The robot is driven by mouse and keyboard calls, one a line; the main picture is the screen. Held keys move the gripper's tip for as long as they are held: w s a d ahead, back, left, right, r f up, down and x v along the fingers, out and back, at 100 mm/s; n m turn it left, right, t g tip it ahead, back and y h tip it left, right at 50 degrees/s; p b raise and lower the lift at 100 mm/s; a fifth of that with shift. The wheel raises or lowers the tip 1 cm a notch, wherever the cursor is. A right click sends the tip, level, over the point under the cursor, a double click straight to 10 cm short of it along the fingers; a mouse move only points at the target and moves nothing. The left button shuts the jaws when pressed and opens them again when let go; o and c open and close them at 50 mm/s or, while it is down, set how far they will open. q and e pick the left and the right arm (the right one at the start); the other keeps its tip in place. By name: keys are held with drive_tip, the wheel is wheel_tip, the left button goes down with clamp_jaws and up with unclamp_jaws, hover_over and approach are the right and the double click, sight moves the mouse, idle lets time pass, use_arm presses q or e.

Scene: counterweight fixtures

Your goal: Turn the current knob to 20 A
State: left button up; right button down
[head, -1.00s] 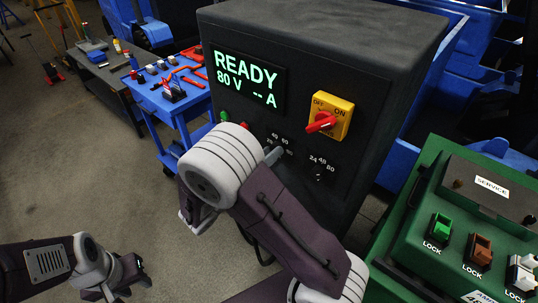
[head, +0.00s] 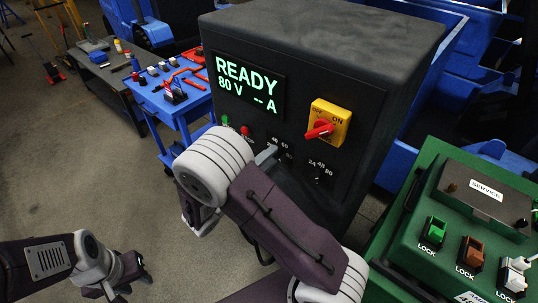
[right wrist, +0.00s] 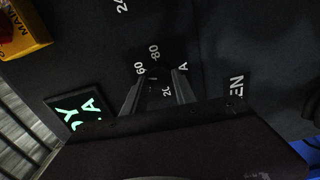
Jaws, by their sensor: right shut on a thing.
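The dark cabinet (head: 330,70) carries a green-lit display (head: 248,83) reading "READY", "80 V" and "-- A". The current dial's marks 40 and 60 (head: 279,143) show beside my right gripper (head: 268,154).
A yellow switch plate with a red handle (head: 320,131) sits right of the dial. A dial marked 24, 48, 80 (head: 319,168) is below it. Green and red buttons (head: 245,131) are left. A green service box (head: 450,220) stands at right, a blue cart (head: 180,110) at left.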

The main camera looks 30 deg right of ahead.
drive_tip(key=n+p, duration=1.2)
drive_tip(key=n, duration=0.9)
drive_tip(key=shift+s+f, duration=0.1)
drive_tip(key=shift+f, duration=0.05)
drive_tip(key=shift+n, duration=0.4)
drive_tip(key=c, duration=1)
unclamp_jaws()
